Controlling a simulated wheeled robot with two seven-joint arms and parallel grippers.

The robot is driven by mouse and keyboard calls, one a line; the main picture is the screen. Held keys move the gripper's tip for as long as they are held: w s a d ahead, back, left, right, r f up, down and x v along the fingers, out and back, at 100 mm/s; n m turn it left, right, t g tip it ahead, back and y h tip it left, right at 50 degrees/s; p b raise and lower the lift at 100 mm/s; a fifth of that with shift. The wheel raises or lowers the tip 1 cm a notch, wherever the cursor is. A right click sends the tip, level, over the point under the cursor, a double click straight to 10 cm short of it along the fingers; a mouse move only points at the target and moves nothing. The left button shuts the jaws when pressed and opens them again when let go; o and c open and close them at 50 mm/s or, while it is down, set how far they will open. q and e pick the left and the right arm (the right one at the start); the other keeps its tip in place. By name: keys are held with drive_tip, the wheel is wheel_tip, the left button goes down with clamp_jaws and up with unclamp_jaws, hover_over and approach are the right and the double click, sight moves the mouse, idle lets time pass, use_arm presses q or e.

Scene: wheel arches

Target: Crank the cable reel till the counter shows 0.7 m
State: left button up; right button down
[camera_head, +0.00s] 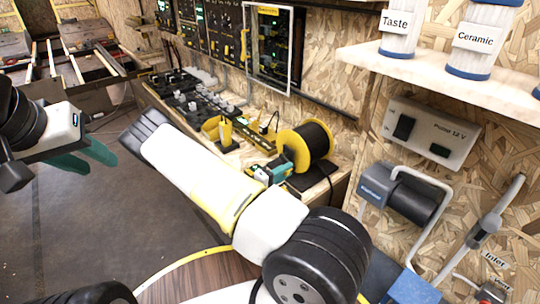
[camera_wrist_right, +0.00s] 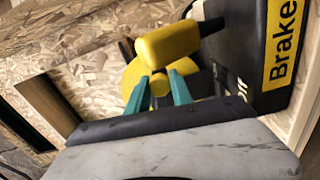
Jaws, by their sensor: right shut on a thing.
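The cable reel (camera_head: 318,137), a yellow drum wound with black cable, stands on the bench at the right of the head view. In the right wrist view, a yellow crank part (camera_wrist_right: 168,45) and a round yellow disc (camera_wrist_right: 131,74) show ahead of my right gripper (camera_wrist_right: 160,88). Its teal fingers are shut on the yellow crank handle. In the head view, teal parts beside the reel appear to be this gripper (camera_head: 268,172), partly hidden. My left gripper (camera_head: 92,158) is open and empty at the left, away from the reel. I cannot read a counter.
In the wrist view, a black housing with a yellow "Brake" label (camera_wrist_right: 284,45) is close on the right. A yellow holder (camera_head: 218,130) and bench gear stand left of the reel. A shelf with jars (camera_head: 470,50) and a pump panel (camera_head: 432,135) are at the right.

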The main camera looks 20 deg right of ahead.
drive_tip(key=m, duration=0.1)
drive_tip(key=f+m, duration=0.1)
drive_tip(key=shift+w+a+f+m, duration=0.15)
drive_tip(key=shift+w+f+m, duration=0.1)
drive_tip(key=shift+m, duration=0.15)
drive_tip(key=shift+w+a+f+m, duration=0.1)
drive_tip(key=shift+w+f+m, duration=0.15)
drive_tip(key=shift+m, duration=0.4)
drive_tip(key=shift+w+a+f+m, duration=0.1)
drive_tip(key=shift+f+m, duration=0.2)
drive_tip(key=shift+m, duration=0.4)
drive_tip(key=shift+w+f+m, duration=0.2)
drive_tip(key=shift+f+m, duration=0.05)
drive_tip(key=shift+m, duration=0.4)
drive_tip(key=c, duration=1.1)
unclamp_jaws()
drive_tip(key=shift+c, duration=0.2)
